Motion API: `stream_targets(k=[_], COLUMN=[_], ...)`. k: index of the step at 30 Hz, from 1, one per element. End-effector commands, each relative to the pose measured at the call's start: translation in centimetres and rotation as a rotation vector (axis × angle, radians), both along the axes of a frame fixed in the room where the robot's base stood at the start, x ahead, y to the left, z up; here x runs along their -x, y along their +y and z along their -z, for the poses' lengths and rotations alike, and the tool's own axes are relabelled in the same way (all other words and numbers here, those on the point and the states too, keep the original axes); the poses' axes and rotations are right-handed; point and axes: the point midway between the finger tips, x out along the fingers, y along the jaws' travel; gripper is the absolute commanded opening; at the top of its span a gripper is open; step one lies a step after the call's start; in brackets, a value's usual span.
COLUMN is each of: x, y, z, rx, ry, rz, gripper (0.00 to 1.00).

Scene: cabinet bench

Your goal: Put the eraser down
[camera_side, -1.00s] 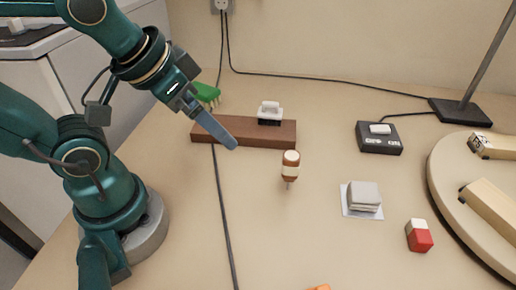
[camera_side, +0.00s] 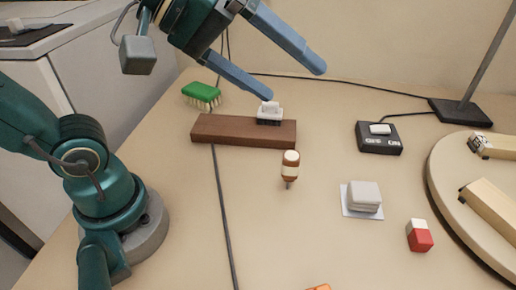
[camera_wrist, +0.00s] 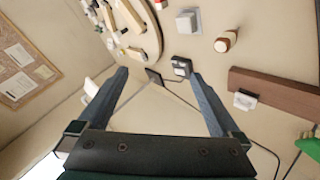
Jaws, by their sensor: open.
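A small red and white block (camera_side: 419,236), which looks like the eraser, lies on the bench at the lower right in the side view. It rests on the bench, well apart from my gripper. My gripper (camera_side: 293,82) is open, with its two blue-grey fingers spread and nothing between them. It is raised at the top middle of the side view, over the back of the bench. In the wrist view the fingers (camera_wrist: 159,73) also stand wide apart and empty.
A green brush (camera_side: 201,95), brown bottle (camera_side: 290,166), grey-white block (camera_side: 365,195), black switch box (camera_side: 379,138) and round board (camera_side: 440,165) stand around. The front middle is mostly clear.

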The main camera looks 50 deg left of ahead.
Motion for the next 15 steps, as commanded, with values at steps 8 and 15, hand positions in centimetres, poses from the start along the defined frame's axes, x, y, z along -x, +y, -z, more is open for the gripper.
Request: stream_targets(k=[8,15], x=[-8.3,-15.7], y=[-4.4,-7.0], z=[-6.3,-4.3], rx=[0.652,1.096], ry=[0.134,0.408], rz=[-0.231,-0.538], gripper=[1.00,1.00])
